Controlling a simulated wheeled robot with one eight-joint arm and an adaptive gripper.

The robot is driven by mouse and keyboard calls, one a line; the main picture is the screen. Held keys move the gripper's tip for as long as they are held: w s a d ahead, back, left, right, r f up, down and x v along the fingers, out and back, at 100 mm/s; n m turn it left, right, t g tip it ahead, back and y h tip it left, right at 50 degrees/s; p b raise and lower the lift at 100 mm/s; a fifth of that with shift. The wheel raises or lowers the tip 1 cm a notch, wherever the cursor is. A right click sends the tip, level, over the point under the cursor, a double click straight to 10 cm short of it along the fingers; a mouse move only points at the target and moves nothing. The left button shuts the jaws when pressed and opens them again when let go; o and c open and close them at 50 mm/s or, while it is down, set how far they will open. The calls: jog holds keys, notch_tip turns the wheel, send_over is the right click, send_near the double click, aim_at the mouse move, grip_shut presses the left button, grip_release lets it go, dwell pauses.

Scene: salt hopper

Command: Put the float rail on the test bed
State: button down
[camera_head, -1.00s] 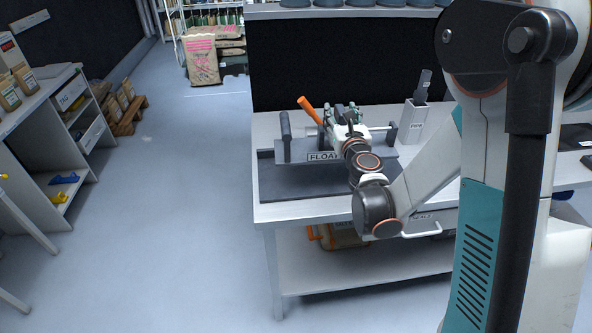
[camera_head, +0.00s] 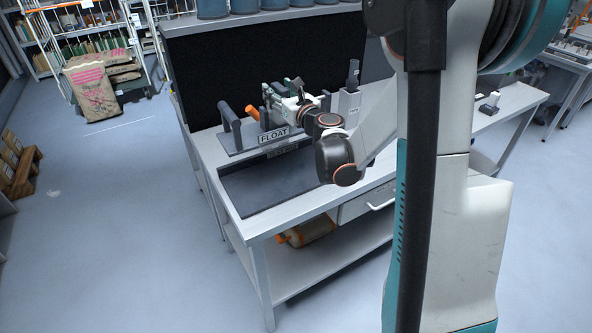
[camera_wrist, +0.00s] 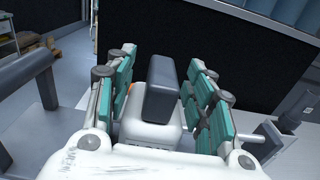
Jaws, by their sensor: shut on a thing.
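My gripper (camera_head: 296,104) is shut on the rail's middle grip. In the wrist view the teal fingers of my gripper (camera_wrist: 161,90) stand either side of that dark grey grip (camera_wrist: 163,85). The rail's end grip shows at left (camera_wrist: 28,82). My arm hides the rail's right part.
An orange handle (camera_head: 252,112) rises behind the rail. A grey holder (camera_head: 349,105) with a dark-handled tool stands to the right. A raised shelf with dark tubs (camera_head: 212,9) runs along the back. An orange-ended canister (camera_head: 306,233) lies on the lower shelf.

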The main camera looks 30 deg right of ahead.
jog(key=s+d+r, duration=0.2)
jog(key=d+r, duration=0.1)
jog(key=d, duration=0.5)
notch_tip(320, 180, down, 20)
jog(key=b, duration=0.7)
jog(key=shift+s+r, duration=0.2)
jog(key=shift+s, duration=0.05)
jog(key=shift+a+f, duration=0.1)
jog(key=c, duration=1)
grip_release()
jog(key=shift+o, duration=1.3)
